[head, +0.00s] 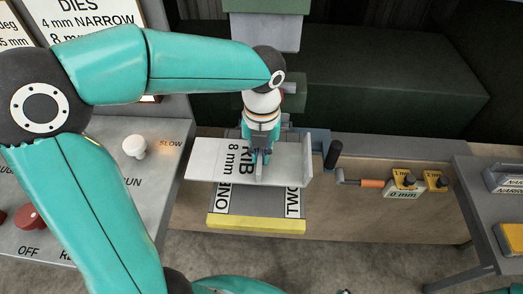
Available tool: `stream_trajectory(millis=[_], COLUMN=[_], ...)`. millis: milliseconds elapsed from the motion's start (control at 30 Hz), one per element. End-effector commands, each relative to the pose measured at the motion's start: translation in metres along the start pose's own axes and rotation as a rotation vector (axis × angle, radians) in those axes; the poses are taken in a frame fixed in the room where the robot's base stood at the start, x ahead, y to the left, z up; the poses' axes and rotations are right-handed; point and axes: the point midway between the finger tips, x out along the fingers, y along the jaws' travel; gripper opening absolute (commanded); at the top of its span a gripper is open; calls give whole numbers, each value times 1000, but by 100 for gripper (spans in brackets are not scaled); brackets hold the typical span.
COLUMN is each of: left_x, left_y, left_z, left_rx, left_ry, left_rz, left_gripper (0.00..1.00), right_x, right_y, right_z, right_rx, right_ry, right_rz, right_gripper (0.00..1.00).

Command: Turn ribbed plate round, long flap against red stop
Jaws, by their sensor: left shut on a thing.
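The ribbed plate (210,162) is a pale grey sheet marked "RIB 8 mm", with an upright flap (307,160) along its right end. It lies over a dark plate (256,203) with white labels, at the middle of the head view. My left gripper (259,170) points down at the plate and is shut on it, near the middle and just left of the flap. The gripper and wrist hide part of the plate's far edge. I cannot make out a red stop. My right gripper does not show.
A yellow bar (256,224) edges the dark plate in front. A control panel (115,175) with a white knob and red knobs stands left. A black-topped post (333,154) and an orange-handled lever (369,183) are right of the plate. A green machine part hangs above.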

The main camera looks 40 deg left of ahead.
Motion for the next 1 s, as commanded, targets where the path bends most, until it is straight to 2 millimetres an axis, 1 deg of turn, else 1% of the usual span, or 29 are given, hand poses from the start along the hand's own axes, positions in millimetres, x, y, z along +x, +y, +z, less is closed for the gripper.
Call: stream_trajectory(millis=[33, 500, 700, 1000], left_x=[5, 38, 44, 44], left_y=[0, -1, -2, -2], left_z=[0, 0, 0, 0], left_rx=[-1, -1, -1, 1], left_ry=[-2, -1, -1, -2], left_rz=[-2, -2, -2, -3], left_gripper=[0, 0, 0, 0], right_x=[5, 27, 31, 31], right_y=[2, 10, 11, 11], right_z=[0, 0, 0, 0], right_rx=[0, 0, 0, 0], right_ry=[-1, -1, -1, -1], right_rz=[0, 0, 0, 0], right_gripper=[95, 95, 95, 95])
